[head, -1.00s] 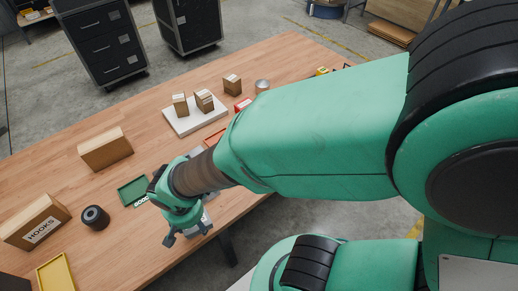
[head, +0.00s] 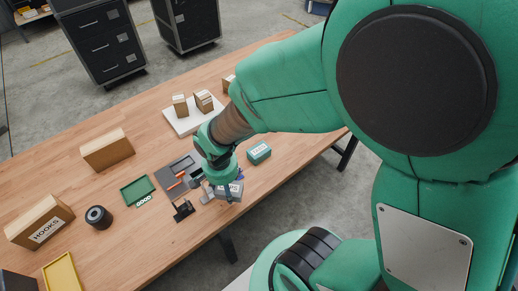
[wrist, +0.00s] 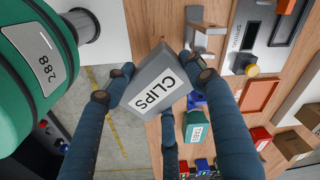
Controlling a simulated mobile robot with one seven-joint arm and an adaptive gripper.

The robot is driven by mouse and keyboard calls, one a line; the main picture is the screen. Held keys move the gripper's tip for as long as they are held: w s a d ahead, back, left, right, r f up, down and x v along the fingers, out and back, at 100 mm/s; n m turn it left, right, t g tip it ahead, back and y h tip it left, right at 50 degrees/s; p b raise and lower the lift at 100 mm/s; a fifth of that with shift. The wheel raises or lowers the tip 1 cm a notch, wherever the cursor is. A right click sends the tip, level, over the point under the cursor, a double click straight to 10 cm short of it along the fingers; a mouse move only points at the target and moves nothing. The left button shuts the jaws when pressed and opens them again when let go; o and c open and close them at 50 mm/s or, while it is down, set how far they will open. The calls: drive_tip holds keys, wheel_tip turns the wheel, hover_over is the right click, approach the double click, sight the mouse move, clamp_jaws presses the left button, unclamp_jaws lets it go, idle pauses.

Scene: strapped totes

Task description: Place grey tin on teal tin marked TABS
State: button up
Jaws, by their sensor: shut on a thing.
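The grey tin (head: 230,190), marked CLIPS, is held in my gripper (head: 222,184) near the front edge of the table. In the wrist view the grey tin (wrist: 158,84) sits between the blue fingers of my gripper (wrist: 160,76), its CLIPS label facing the camera. The teal tin (head: 259,152) stands on the table behind and to the right of the grey tin, apart from it. Its label reads TABS in the head view. The teal tin (wrist: 197,130) also shows in the wrist view, partly beside a finger.
A dark grey tray (head: 172,184) with a red item and a small black stand (head: 183,210) are left of my gripper. A green tray (head: 137,191) marked GOOD lies further left. A white board (head: 181,124) with small boxes is behind. My arm hides the table's back right.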

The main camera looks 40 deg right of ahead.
drive_tip(key=s+d+r+m+p, duration=0.1)
drive_tip(key=d+m, duration=0.3)
drive_tip(key=d, duration=0.4)
drive_tip(key=s+d+r+m+p, duration=0.1)
drive_tip(key=d+m, duration=0.3)
drive_tip(key=d, duration=0.4)
drive_tip(key=shift+s+g+p, duration=0.3)
drive_tip(key=shift+s+p, duration=0.15)
drive_tip(key=shift+s, duration=0.45)
drive_tip(key=b, duration=0.1)
hover_over(258, 148)
drive_tip(key=shift+s+a+f, duration=0.3)
drive_tip(key=shift+s+f, duration=0.1)
drive_tip(key=shift+f, duration=0.3)
drive_tip(key=shift+w+d, duration=0.15)
drive_tip(key=shift+w, duration=0.25)
drive_tip(key=shift+f+b, duration=0.4)
drive_tip(key=shift+f, duration=1.4)
drive_tip(key=shift+f, duration=0.15)
